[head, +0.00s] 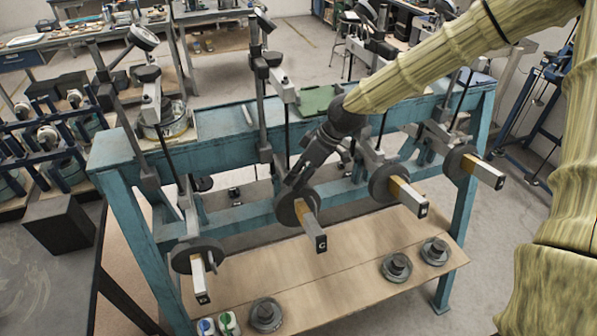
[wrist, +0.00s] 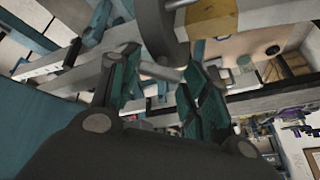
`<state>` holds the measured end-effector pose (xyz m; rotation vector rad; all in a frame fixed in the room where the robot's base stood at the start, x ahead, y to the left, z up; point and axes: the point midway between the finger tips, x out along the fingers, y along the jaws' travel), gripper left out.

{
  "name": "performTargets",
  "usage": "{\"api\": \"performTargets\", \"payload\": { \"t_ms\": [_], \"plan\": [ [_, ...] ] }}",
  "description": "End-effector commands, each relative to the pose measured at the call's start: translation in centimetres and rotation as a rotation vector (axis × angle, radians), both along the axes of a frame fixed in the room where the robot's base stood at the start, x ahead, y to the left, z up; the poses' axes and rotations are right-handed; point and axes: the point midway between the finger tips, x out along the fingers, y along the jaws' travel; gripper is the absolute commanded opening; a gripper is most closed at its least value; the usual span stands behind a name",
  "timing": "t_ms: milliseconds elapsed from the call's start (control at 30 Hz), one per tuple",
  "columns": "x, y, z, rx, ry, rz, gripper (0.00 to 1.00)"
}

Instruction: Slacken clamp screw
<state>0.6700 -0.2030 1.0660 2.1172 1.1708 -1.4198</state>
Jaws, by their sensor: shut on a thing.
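Lever C (head: 314,228) sticks out towards me from the blue frame, with a dark round weight (head: 287,209) on it. My gripper (head: 296,181) reaches down to the upper side of this weight. In the wrist view, the green-padded fingers of my gripper (wrist: 158,68) are shut on a short grey pin, seemingly the clamp screw (wrist: 160,71), beside the dark weight (wrist: 156,28). The lever's pale bar with a yellow-brown section (wrist: 212,20) runs just beyond. In the head view my gripper hides the screw.
The blue frame (head: 225,150) carries other levers: D (head: 203,283) at left, B (head: 410,198) and another (head: 485,172) at right, each with a round weight. Loose weights (head: 266,314) sit on the wooden shelf (head: 345,262) below. Upright posts (head: 262,110) stand close to my arm.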

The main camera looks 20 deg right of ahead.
Motion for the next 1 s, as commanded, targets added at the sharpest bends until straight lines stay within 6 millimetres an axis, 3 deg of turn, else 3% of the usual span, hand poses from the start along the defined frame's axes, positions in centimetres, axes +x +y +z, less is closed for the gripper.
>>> {"api": "performTargets", "payload": {
  "t_ms": [700,1000],
  "plan": [
    [0.75,-0.4,-0.49,0.113,0.005,0.53,0.22],
    [0.87,-0.34,-0.39,0.138,0.006,0.654,0.22]
  ]
}}
